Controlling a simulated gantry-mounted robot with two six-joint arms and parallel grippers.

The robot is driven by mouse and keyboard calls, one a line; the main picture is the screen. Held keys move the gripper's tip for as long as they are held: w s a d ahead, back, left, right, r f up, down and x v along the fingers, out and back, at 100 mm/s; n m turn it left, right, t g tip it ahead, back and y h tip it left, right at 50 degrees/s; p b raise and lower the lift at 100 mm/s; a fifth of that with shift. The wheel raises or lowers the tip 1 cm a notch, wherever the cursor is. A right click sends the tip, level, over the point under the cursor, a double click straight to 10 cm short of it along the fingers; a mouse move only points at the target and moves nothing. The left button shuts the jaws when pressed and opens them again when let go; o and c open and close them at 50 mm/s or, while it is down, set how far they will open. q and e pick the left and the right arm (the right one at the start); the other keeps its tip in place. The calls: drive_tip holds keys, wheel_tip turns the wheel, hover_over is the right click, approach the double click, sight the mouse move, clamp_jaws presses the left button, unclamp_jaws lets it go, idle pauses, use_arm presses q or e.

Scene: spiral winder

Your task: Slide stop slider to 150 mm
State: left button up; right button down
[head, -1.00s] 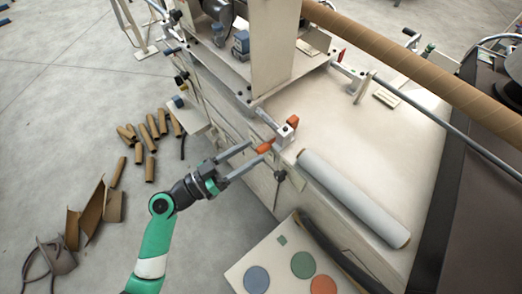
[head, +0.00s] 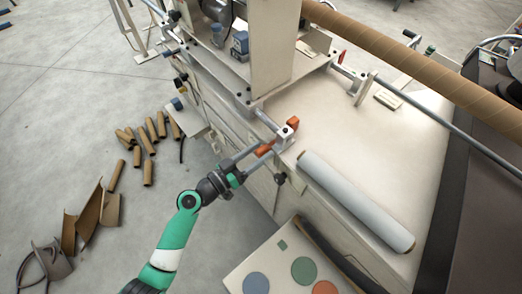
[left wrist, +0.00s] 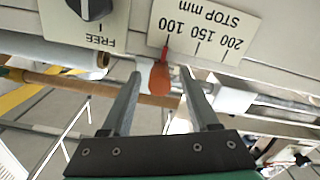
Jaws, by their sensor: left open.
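The stop slider shows in the left wrist view as an orange handle (left wrist: 160,78) with a thin red pointer beside it. The pointer is at about the 100 mark on the upside-down STOP mm scale plate (left wrist: 203,28), which reads 100, 150 and 200. My left gripper (left wrist: 162,72) is open, with one finger on each side of the handle. Clear gaps separate the fingers from it. In the head view, my left gripper (head: 262,148) reaches the orange handle at the machine's near edge, partly covering it. My right gripper is not in view.
A dark knob marked FREE (left wrist: 90,8) sits beside the scale. In the head view, a metal block (head: 285,136) stands by the handle, and a white roll (head: 355,200) lies on the machine top. Cardboard tubes (head: 150,130) litter the floor at left.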

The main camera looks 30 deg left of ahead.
use_arm(q)
drive_tip(key=shift+w+d, duration=0.15)
drive_tip(key=shift+w, duration=0.3)
clamp_jaws()
idle(1.1)
